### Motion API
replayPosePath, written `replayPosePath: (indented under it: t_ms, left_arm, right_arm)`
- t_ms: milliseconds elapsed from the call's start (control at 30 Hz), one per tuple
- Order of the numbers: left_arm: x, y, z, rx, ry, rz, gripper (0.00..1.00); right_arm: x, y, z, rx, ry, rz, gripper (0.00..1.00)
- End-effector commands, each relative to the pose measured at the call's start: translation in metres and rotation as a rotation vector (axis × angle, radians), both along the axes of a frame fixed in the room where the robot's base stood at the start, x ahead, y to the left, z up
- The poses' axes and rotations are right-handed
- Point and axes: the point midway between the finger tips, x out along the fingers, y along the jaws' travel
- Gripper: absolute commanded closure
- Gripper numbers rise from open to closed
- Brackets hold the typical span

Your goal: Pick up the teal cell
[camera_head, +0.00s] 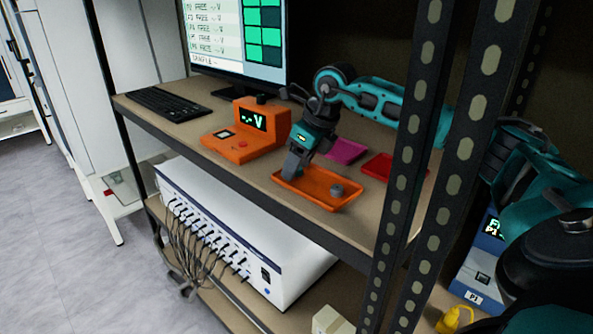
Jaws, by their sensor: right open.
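My right gripper (291,172) reaches in from the right, pointing down at the left end of an orange tray (314,202). It is open; its fingers look grey and partly overlap each other in this view. I cannot tell whether the fingertips touch the tray. A small grey round piece (337,190) lies in the right part of the tray, apart from the gripper. I cannot make out a teal cell; the gripper hides part of the tray's left end. My left gripper is not in view.
An orange meter (250,130) stands left of the gripper, with a keyboard (168,104) and monitor (245,40) behind. Magenta (346,151) and red (380,167) trays lie behind the orange tray. A perforated shelf post (415,150) stands close on the right. A white cabled box (240,235) sits below.

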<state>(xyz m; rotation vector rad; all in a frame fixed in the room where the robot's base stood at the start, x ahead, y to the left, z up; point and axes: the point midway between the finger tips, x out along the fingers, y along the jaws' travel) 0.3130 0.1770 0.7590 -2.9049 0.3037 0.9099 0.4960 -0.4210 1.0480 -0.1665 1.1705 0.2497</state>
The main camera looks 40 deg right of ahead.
Motion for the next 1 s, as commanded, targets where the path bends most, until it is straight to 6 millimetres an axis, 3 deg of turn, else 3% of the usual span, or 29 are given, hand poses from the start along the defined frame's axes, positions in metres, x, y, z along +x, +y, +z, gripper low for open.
replayPosePath:
  t_ms: [167,733,1000]
  left_arm:
    - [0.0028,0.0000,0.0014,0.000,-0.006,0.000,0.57]
    - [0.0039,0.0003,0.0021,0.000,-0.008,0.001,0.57]
    - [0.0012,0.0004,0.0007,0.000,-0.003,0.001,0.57]
  right_arm:
    - [0.0001,-0.0002,0.0000,0.000,0.000,0.000,0.44]
    - [0.0000,-0.0004,0.0006,0.000,-0.001,-0.001,0.99]
    - [0.0002,-0.0004,0.0022,0.000,-0.002,-0.001,1.00]
